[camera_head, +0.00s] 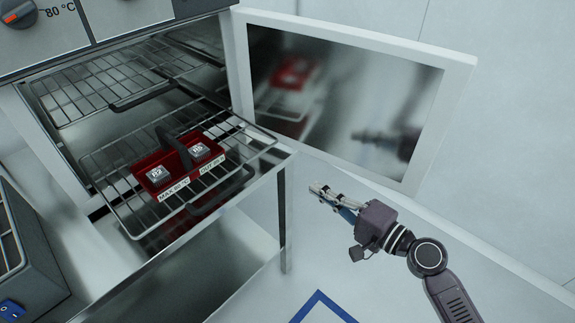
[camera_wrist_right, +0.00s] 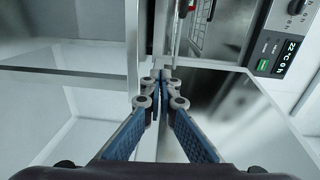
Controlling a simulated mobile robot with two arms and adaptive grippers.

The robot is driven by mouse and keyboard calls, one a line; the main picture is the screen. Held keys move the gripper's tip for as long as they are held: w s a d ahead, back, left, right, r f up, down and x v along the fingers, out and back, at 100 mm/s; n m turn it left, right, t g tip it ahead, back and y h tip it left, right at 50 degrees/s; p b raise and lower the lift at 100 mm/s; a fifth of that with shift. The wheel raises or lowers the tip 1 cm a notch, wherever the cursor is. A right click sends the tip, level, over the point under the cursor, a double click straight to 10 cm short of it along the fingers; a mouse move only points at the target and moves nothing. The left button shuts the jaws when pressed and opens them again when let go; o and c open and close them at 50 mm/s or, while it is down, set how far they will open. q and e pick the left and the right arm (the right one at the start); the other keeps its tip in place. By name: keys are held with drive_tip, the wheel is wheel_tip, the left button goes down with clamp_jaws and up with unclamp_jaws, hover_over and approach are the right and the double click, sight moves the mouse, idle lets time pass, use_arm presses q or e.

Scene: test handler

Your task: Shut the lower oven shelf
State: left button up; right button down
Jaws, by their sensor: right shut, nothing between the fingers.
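The lower oven shelf (camera_head: 262,146) is a wire rack pulled out through the oven's open front in the head view. A red tray (camera_head: 179,180) with two grey-white blocks and a dark handle sits on it. A dark handle bar (camera_head: 222,196) runs along the shelf's front. My right gripper (camera_head: 318,190) is shut and empty, to the right of the shelf and apart from it, below the open door. Its shut fingers also show in the right wrist view (camera_wrist_right: 160,80). My left gripper is not in view.
The oven door (camera_head: 440,110) stands swung open to the right, with a reflective window. The upper wire shelf (camera_head: 110,85) is inside the oven. A table (camera_head: 284,220) edge and leg lie below the shelf. A grey device (camera_head: 30,260) stands at the left.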

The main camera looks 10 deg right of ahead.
wheel_tip(320, 180, up, 2)
drive_tip(key=p, duration=0.4)
approach(266, 151)
drive_tip(key=shift+y, duration=0.4)
drive_tip(key=x, duration=0.5)
drive_tip(key=shift+w+a+f, duration=0.15)
drive_tip(key=shift+w+f, duration=0.1)
drive_tip(key=shift+w, duration=0.15)
drive_tip(key=shift+w+a+f+p, duration=0.15)
drive_tip(key=shift+w+a+p, duration=0.2)
drive_tip(key=shift+w, duration=0.15)
